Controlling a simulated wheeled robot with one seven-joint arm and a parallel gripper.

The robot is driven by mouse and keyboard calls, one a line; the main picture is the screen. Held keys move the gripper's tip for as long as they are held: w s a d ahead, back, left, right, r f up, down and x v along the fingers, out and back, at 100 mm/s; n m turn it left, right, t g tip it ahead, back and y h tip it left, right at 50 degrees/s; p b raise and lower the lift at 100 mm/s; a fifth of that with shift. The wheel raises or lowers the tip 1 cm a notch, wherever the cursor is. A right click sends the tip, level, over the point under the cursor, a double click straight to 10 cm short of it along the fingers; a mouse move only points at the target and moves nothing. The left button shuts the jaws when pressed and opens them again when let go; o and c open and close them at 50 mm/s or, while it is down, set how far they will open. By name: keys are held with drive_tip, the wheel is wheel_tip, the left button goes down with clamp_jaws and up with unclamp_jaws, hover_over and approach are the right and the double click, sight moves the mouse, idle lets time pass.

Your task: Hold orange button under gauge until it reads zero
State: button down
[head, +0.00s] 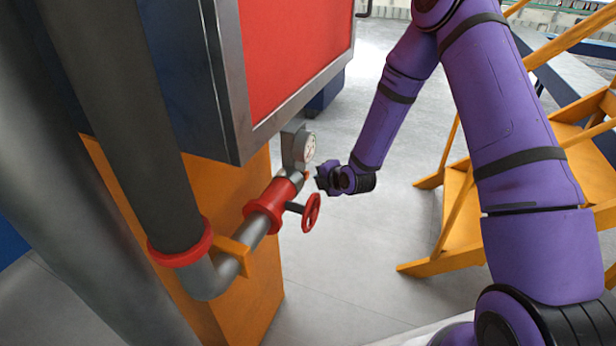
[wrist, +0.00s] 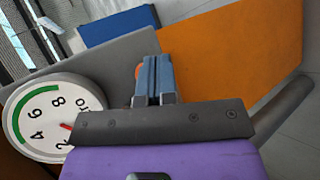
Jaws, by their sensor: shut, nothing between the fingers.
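The gauge (head: 309,146) is a round white dial on a grey bracket beside the red-collared pipe. In the wrist view the gauge (wrist: 38,118) shows numbers and a green arc. A bit of its red needle shows, but my gripper body hides part of the dial, so I cannot tell the reading. The orange button (wrist: 138,72) shows as a small sliver just left of and behind my fingertips, mostly hidden by them. My gripper (wrist: 153,72) is shut and empty, its fingers pointing at the button. In the head view my gripper (head: 319,178) is just below and right of the gauge. I cannot tell whether it touches the button.
A red valve wheel (head: 312,212) sticks out below the gauge, close to my gripper. A grey pipe (head: 211,277) with red collars runs along the orange cabinet (head: 260,299). Yellow steps (head: 455,225) stand at the right. Floor between is clear.

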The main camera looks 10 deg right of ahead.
drive_tip(key=shift+d, duration=0.15)
drive_tip(key=shift+s+d, duration=0.75)
drive_tip(key=shift+d, duration=0.2)
drive_tip(key=shift+s+d, duration=0.7)
drive_tip(key=shift+d, duration=0.25)
